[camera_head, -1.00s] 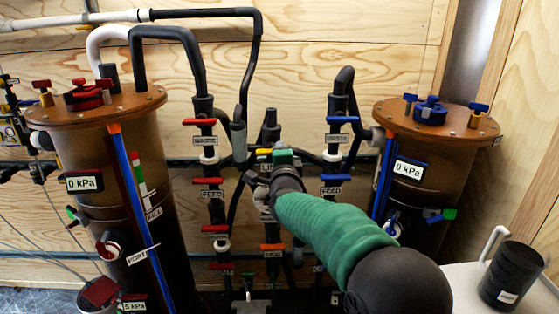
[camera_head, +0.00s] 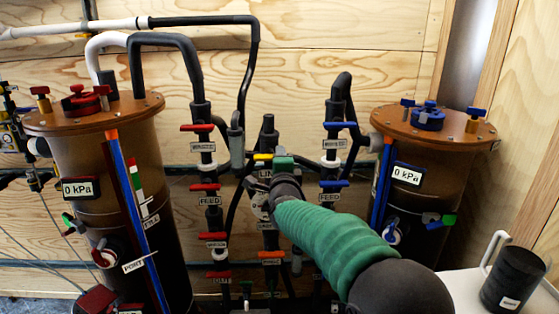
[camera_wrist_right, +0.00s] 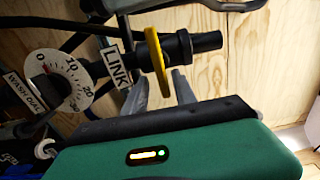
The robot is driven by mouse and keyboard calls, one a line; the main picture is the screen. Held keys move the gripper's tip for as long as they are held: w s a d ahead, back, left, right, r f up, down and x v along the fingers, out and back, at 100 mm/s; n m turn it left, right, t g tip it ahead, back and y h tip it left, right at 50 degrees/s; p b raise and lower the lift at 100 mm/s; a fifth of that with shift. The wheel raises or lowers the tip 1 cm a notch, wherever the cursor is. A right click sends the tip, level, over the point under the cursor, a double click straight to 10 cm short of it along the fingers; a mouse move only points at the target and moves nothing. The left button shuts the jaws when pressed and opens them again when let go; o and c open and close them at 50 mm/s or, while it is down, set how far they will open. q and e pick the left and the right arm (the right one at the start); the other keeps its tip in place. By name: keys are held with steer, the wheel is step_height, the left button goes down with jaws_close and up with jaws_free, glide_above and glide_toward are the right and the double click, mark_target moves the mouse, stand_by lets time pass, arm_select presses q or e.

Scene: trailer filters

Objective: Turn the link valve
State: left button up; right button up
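The link valve has a yellow handle (camera_head: 263,156) on a dark pipe in the middle of the head view, above a LINK label. In the right wrist view the yellow handle (camera_wrist_right: 158,55) stands on edge beside the LINK label (camera_wrist_right: 116,68). My right gripper (camera_wrist_right: 161,88) is open. Its two grey fingers lie on either side of the handle's lower end in that view, with a gap showing at the right; I cannot tell whether they touch it. In the head view my green right wrist (camera_head: 285,163) hides the fingers. My left gripper is not in view.
Brown tanks stand left (camera_head: 95,150) and right (camera_head: 430,160). A black cup (camera_head: 513,277) stands at lower right.

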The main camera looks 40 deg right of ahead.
steer(key=shift+a+r, duration=0.1)
steer(key=shift+s+a, duration=0.2)
steer(key=shift+s, duration=0.1)
steer(key=p+v, duration=0.1)
steer(key=v, duration=1.5)
steer(key=shift+f, duration=0.3)
steer(key=shift+d, duration=0.15)
